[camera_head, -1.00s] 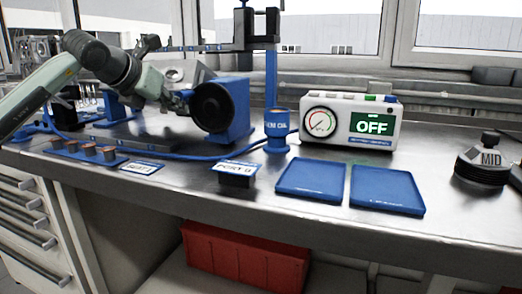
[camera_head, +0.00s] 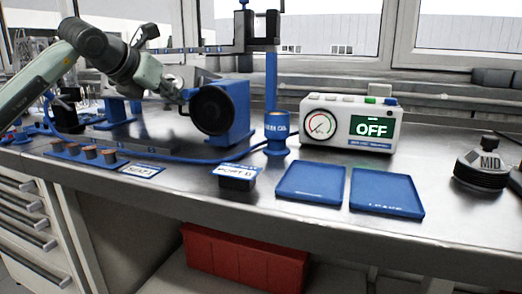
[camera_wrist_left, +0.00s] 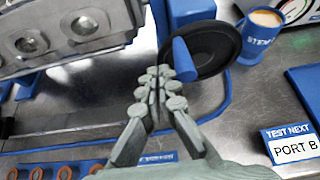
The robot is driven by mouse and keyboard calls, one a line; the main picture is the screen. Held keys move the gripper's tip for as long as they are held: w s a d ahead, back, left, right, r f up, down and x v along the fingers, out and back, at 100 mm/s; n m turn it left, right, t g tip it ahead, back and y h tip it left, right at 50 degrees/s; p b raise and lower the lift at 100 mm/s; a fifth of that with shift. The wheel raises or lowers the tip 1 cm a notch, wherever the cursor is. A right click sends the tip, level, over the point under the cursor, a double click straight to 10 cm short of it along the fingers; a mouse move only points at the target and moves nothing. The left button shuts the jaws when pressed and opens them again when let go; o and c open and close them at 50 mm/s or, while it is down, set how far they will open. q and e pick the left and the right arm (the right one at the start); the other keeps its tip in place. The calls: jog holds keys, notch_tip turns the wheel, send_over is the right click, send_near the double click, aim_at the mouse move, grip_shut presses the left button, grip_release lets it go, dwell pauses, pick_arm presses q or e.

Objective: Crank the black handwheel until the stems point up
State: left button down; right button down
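The black handwheel (camera_head: 212,110) stands upright on a blue block (camera_head: 239,108) at the left-centre of the bench. In the left wrist view the wheel (camera_wrist_left: 217,52) carries a blue crank handle (camera_wrist_left: 185,62) on its near face. My left gripper (camera_head: 181,97) is at the wheel's left side. In the left wrist view its fingertips (camera_wrist_left: 160,82) are together, just left of the handle; the handle does not appear between them. A grey metal engine part with round openings (camera_wrist_left: 78,22) shows at upper left there. I cannot make out the stems. My right gripper is not in view.
A blue STEM OIL cup (camera_head: 277,135) stands right of the wheel. A white gauge box (camera_head: 350,122) reading OFF is behind two blue trays (camera_head: 311,181). A PORT B block (camera_head: 238,180) and a row of copper-topped pieces (camera_head: 90,152) lie in front. A MID canister (camera_head: 482,168) stands at right.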

pick_arm(q)
jog(key=shift+d+f, duration=0.15)
jog(key=shift+f, duration=0.1)
jog(key=shift+s+d+r, duration=0.15)
jog(key=shift+d+r, duration=0.1)
jog(key=shift+d+r, duration=0.1)
jog(key=shift+s+d+r, duration=0.15)
jog(key=shift+d+r, duration=0.05)
jog(key=shift+r, duration=0.1)
dwell(0.3)
jog(key=shift+d+r+p, duration=0.25)
jog(key=shift+p, duration=0.1)
jog(key=shift+s+d, duration=0.1)
jog(key=shift+d+r, duration=0.1)
